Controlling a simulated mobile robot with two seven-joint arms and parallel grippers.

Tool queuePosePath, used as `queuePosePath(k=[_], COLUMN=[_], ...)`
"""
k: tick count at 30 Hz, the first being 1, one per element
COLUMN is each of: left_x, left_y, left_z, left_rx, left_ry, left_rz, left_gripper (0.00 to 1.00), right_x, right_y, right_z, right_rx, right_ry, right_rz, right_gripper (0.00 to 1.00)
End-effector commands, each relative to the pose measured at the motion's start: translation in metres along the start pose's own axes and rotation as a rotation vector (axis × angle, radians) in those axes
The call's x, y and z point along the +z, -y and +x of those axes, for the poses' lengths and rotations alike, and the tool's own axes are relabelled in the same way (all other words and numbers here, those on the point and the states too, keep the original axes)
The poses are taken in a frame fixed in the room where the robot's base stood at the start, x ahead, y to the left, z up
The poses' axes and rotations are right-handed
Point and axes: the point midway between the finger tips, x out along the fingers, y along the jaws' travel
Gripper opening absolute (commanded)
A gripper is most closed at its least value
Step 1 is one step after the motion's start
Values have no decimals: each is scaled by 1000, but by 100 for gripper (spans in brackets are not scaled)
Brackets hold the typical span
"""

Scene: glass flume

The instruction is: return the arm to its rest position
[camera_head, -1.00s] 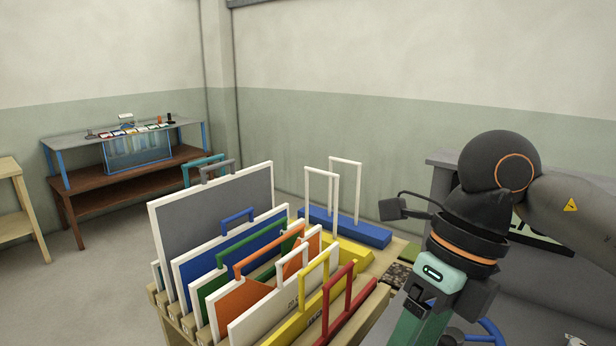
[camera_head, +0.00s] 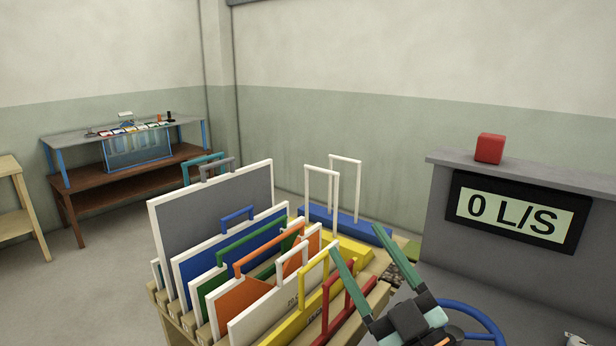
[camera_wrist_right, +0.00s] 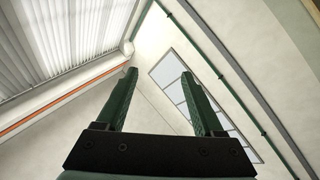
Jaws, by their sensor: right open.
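My right gripper (camera_head: 368,267) shows at the lower middle-right of the head view, its two green fingers spread apart and pointing up. It is open and empty. In the right wrist view the open fingers (camera_wrist_right: 158,98) point at the upper wall, a window and the ceiling, with nothing between them. In the head view the fingers overlap the right end of the rack of panels; I cannot tell how far apart they are in depth. My left gripper is not in view.
A wooden rack holds several coloured panels with handles, including a grey panel (camera_head: 215,212) and a red one (camera_head: 340,318). A grey console with a "0 L/S" display (camera_head: 514,217), a red block (camera_head: 489,148) and a blue ring (camera_head: 478,318) stand right. A glass tank (camera_head: 138,151) is far left.

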Motion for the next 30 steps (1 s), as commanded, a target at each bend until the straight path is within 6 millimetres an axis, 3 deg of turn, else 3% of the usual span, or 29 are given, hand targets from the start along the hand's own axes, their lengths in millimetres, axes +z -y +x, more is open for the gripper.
queuePosePath(k=[1,5,6,9,12,18,27,30], left_x=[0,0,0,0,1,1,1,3], left_y=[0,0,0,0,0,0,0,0], left_z=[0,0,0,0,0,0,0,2], left_rx=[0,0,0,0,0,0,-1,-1], left_ry=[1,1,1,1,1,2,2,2], left_rz=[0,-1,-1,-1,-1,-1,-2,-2], left_gripper=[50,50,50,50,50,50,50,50], right_x=[38,119,140,182,206,218,202,218], right_y=[-2,1,6,20,38,64,93,100], right_z=[-18,-76,-98,-161,-224,-312,-410,-406], right_rx=[34,81,86,83,60,2,-93,-91], right_ry=[157,529,639,907,1145,1453,1781,1736], right_rz=[55,158,186,254,311,387,476,477], right_gripper=[69,69,69,69,69,69,69,69])
